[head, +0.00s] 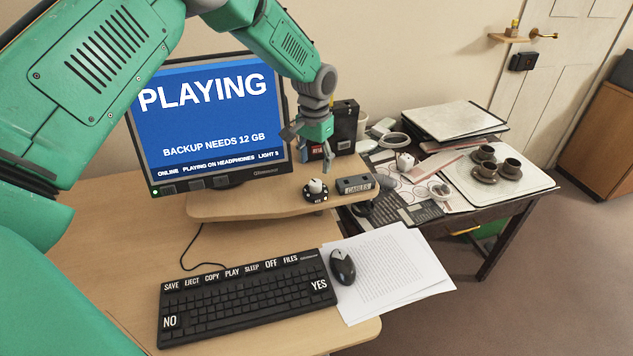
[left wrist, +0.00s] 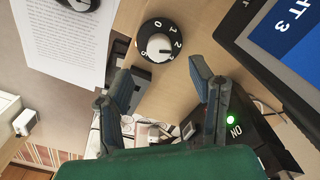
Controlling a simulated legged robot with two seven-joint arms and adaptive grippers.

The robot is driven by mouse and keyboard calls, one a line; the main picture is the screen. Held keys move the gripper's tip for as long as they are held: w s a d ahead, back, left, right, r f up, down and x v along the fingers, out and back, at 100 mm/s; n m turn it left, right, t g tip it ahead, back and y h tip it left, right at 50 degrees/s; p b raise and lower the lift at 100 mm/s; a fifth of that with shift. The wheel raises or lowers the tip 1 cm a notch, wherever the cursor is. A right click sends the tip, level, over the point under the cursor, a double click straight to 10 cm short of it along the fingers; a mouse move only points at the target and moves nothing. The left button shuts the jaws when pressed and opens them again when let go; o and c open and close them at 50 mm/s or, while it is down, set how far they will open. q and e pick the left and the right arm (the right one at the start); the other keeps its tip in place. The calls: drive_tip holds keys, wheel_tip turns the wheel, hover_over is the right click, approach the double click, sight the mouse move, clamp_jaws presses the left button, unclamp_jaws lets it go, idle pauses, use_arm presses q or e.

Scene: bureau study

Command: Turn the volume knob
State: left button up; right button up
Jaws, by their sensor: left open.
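The volume knob (head: 316,187) is a small black dial with a white cap, standing on the wooden monitor shelf (head: 240,205) below the screen's right corner. In the left wrist view the knob (left wrist: 158,42) shows its white numbers and pale cap. My left gripper (head: 309,152) hangs above the knob in the head view, its fingers spread and empty. In the left wrist view the gripper (left wrist: 162,72) has its fingertips on either side of the knob's lower edge in the picture, apart from it. My right gripper is not in view.
The monitor (head: 205,125) reads PLAYING, just left of my left gripper. A CABLES block (head: 355,186) sits right of the knob, and a black box (head: 345,122) stands behind. The keyboard (head: 245,300), mouse (head: 342,267) and papers (head: 395,275) lie in front, below the shelf.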

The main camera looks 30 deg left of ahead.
sight(316, 182)
use_arm(q)
wheel_tip(316, 182, down, 8)
drive_tip(key=shift+w+r, duration=0.1)
drive_tip(key=c, duration=1.1)
